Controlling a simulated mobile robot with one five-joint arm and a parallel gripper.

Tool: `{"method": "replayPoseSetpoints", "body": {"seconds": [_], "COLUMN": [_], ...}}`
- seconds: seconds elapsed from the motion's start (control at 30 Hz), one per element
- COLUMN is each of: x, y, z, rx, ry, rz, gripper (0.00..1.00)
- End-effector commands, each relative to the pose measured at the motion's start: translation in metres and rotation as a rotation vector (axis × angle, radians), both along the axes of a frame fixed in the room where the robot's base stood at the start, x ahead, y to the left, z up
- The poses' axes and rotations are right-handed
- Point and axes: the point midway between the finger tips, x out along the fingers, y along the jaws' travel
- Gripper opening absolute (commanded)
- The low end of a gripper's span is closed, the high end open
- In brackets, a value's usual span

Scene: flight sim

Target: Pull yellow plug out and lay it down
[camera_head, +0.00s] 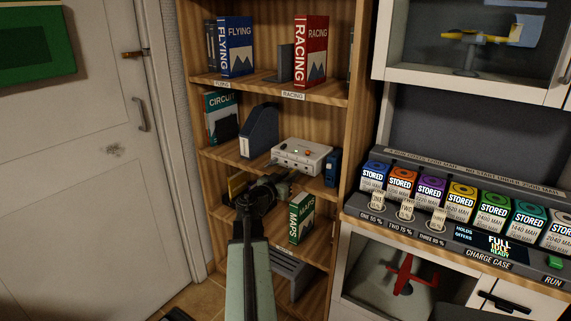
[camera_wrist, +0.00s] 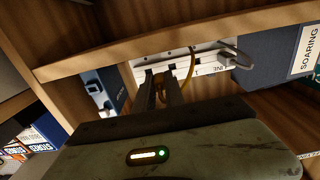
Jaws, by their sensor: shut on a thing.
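A white box (camera_head: 302,155) with small knobs on top stands on a middle shelf of the wooden bookcase. Its front face also shows in the wrist view (camera_wrist: 205,67). My gripper (camera_head: 288,177) reaches up to the front of this box. In the wrist view my gripper (camera_wrist: 160,80) has its two dark fingers close together against the box front. It is shut on the yellow plug, which the fingers mostly hide. A yellow cable (camera_wrist: 191,64) loops beside the fingers. I cannot tell how far the plug sits in its socket.
A grey plug (camera_wrist: 236,56) is at the right of the box front. A blue device (camera_head: 332,168) stands close to the box, and a dark blue file holder (camera_head: 260,132) is at its left. A green MAPS book (camera_head: 301,217) stands below. The shelf edge (camera_wrist: 150,50) is close above my gripper.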

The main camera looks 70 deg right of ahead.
Motion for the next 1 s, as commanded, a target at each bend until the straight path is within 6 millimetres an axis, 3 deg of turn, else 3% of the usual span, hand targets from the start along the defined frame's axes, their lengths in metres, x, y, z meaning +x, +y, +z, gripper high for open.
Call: {"method": "replayPoseSetpoints", "body": {"seconds": [0.7,1.0], "x": [-0.042,-0.045], "y": [-0.003,-0.004], "z": [0.000,0.000], "rx": [0.000,0.000], "ry": [0.000,0.000], "rz": [-0.001,0.001], "gripper": [0.00,0.00]}}
